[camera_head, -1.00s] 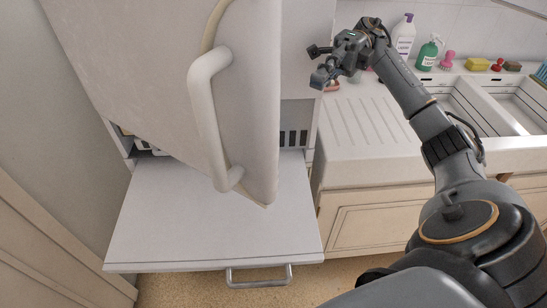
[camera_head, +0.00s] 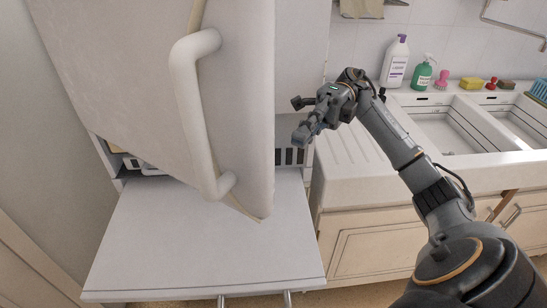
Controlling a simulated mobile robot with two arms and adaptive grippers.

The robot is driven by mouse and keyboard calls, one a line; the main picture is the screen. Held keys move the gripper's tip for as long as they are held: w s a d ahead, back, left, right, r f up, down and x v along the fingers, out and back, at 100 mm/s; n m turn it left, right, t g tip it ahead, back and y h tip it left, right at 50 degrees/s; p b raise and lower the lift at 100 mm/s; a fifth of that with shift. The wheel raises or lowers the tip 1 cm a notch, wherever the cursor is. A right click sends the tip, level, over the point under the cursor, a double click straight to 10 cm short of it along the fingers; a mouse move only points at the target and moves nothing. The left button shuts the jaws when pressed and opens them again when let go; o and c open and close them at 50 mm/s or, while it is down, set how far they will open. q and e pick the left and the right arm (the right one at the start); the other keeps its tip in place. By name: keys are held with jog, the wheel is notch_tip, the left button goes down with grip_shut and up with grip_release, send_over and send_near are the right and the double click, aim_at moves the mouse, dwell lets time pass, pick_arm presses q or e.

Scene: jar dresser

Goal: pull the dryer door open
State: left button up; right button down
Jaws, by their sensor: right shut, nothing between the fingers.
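A large white door (camera_head: 110,70) with a thick curved white handle (camera_head: 190,115) stands ajar at the upper left, and fills much of the view. Below it, a flat white door panel (camera_head: 205,235) lies folded down and open, with a metal bar handle at its front edge, cut off by the picture. I cannot tell which of the two is the dryer's. My right gripper (camera_head: 299,118) is shut and empty, to the right of the white door's edge, apart from the handle. My left gripper is not in view.
A white counter with a ribbed drainboard (camera_head: 350,155) and a double sink (camera_head: 450,130) is at the right, under my right arm. Bottles (camera_head: 396,62) and sponges (camera_head: 472,83) stand along the back wall. Cream cabinet fronts (camera_head: 370,245) are below.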

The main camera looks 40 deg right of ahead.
jog(key=p+x, duration=0.3)
jog(key=x, duration=0.6)
jog(key=shift+s+a+p, duration=0.2)
jog(key=shift+a+p, duration=0.1)
jog(key=shift+a, duration=0.15)
